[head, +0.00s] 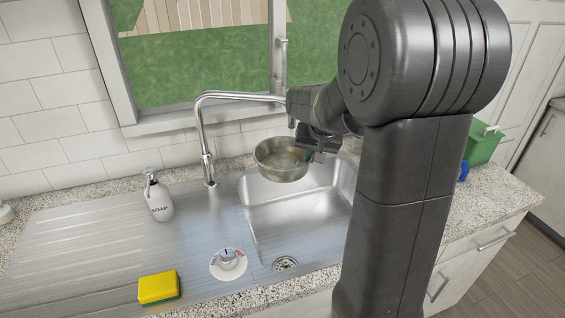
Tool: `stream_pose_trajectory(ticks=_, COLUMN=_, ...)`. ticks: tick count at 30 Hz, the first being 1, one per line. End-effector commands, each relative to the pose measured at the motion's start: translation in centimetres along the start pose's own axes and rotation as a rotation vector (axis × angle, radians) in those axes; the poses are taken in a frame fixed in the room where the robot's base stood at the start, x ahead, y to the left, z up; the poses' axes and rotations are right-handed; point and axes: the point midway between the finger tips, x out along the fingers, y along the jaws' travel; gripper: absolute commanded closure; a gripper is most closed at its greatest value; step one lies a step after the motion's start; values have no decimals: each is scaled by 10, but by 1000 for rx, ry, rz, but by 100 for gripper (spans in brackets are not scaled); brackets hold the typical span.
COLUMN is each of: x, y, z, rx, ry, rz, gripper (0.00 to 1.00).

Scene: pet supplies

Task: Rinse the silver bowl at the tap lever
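The silver bowl (279,174) is over the back left part of the sink, upright and apparently in the air. My gripper (317,155) is at the bowl's right rim and appears shut on it; the fingertips are small and partly hidden. The tap (205,140) stands behind the sink's left side, and its spout reaches right, above the bowl. I see no clear stream of water. A round white control with a knob and red and blue marks, likely the tap lever (228,262), is on the steel deck left of the sink's front.
The steel sink (300,225) has a drain (286,263) at its front. A soap bottle (159,199) and a yellow sponge (158,287) stand on the drainboard (95,245). A green container (484,145) is at the right. My arm hides the sink's right side.

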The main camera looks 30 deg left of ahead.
Motion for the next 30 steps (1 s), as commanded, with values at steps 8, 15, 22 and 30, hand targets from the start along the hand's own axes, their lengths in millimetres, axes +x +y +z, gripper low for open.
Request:
stream_pose_trajectory(ticks=8, x=1, y=-3, z=-1, rx=1, ry=1, rz=0, gripper=100)
stream_pose_trajectory(ticks=15, x=-1, y=2, z=0, rx=2, ry=1, rz=0, gripper=100)
stream_pose_trajectory(ticks=22, x=-3, y=8, z=3, rx=3, ry=1, rz=0, gripper=100)
stream_pose_trajectory(ticks=30, x=-4, y=7, z=6, rx=1, ry=1, rz=-1, gripper=100)
